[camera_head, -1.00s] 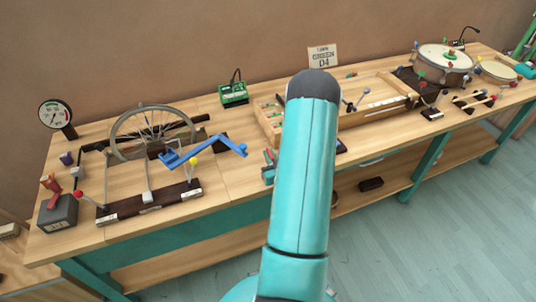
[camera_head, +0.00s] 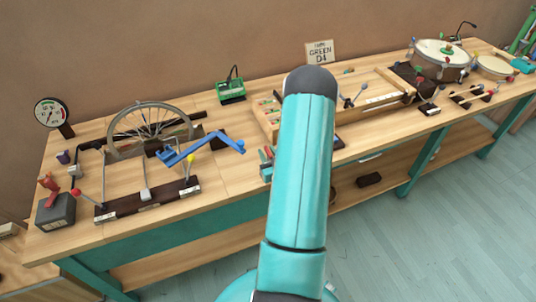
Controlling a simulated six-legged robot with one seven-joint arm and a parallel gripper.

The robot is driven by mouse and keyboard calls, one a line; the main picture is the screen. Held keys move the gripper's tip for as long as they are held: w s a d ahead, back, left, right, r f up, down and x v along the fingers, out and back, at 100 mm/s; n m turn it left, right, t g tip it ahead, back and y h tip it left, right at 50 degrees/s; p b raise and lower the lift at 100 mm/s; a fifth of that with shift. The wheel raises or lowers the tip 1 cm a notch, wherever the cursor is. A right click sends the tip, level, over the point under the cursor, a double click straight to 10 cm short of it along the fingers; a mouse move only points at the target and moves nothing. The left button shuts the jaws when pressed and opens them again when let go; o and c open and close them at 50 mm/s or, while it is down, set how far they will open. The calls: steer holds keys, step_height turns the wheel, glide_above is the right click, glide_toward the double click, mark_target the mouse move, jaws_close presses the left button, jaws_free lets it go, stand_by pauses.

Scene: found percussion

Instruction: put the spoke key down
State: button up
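My teal arm (camera_head: 303,170) rises through the middle of the view and ends in a dark rounded joint. My gripper is not visible, so I cannot see its fingers or what they hold. I cannot pick out the spoke key for certain. A spoked wheel (camera_head: 148,108) stands at the left of the bench, partly behind a blue cranked bar (camera_head: 203,150). In front of it a dark wooden strip (camera_head: 150,201) carries upright metal rods with coloured knobs. Small red and green items (camera_head: 267,163) lie beside my arm, which partly covers that area.
A long wooden bench (camera_head: 218,181) runs across the view. A dial gauge (camera_head: 53,113) and grey box with red top (camera_head: 55,209) stand left. A green box (camera_head: 231,91) and sign (camera_head: 320,52) stand behind. Drums (camera_head: 441,61) stand right. Bare wood shows near the front left.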

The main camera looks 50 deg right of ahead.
steer(key=v, duration=1.2)
jaws_close()
stand_by(1.3)
